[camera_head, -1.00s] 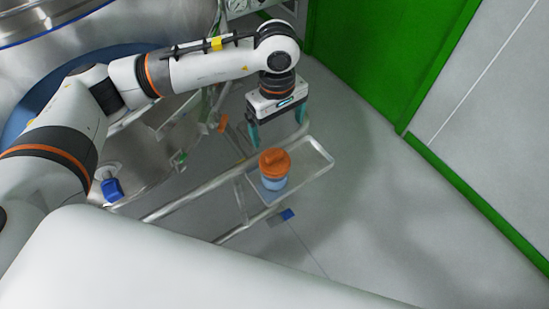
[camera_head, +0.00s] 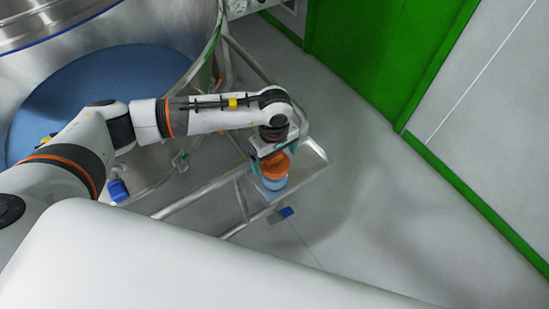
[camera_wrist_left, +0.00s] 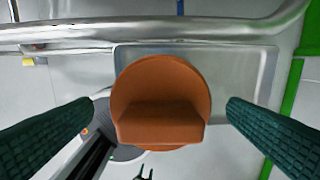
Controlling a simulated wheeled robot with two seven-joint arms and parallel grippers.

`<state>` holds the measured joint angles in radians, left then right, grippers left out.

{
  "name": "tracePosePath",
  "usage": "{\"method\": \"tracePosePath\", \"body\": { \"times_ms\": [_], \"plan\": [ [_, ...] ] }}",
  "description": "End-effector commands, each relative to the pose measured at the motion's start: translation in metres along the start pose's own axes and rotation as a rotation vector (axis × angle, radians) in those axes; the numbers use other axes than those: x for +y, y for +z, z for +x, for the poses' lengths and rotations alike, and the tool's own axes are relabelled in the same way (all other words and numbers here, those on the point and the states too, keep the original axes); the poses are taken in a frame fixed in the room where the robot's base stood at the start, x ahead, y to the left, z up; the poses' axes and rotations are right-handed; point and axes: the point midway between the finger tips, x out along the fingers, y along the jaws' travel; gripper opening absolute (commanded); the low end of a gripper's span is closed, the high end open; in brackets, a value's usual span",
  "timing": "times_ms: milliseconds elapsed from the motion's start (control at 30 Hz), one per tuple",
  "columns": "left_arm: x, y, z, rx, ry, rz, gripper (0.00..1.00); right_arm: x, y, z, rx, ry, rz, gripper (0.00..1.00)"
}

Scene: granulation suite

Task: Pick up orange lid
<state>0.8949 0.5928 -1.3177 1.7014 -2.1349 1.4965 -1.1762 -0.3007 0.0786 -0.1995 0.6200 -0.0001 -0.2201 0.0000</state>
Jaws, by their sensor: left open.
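In the left wrist view the orange lid (camera_wrist_left: 161,98) shows from above, round with a raised block-like grip. My left gripper (camera_head: 272,163) is open and points down over the lid. Its green ribbed fingers (camera_wrist_left: 160,118) stand on either side of the lid, with a visible gap on both sides in the wrist view. The gripper partly hides the lid in the head view. My right gripper is not in view.
Metal tube rails (camera_head: 190,197) run along the tray and toward a large steel vessel (camera_head: 150,28) at upper left. A blue part (camera_head: 285,213) hangs below the tray. Grey floor (camera_head: 390,220) is clear to the right, up to a green-framed wall (camera_head: 470,190).

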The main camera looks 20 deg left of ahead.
Motion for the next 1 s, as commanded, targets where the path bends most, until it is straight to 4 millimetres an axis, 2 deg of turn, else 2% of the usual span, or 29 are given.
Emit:
{"method": "tracePosePath", "body": {
  "times_ms": [167,267,467,500,833,1000],
  "plan": [
    [0.0,0.0,0.001,0.0,-0.001,0.001,0.97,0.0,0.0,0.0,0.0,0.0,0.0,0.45],
    [0.0,0.0,0.001,0.0,-0.001,0.001,0.84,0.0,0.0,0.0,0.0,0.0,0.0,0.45],
    [0.0,0.0,0.0,0.001,-0.001,0.0,0.51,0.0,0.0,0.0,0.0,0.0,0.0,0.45],
    [0.0,0.0,0.0,0.001,-0.001,0.0,0.49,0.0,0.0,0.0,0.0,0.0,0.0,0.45],
    [-0.001,0.0,-0.003,0.0,-0.002,0.0,0.49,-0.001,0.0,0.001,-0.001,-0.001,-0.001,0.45],
    [-0.001,0.0,-0.025,-0.002,-0.005,0.002,0.49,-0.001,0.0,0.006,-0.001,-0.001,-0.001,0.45]
  ]
}}
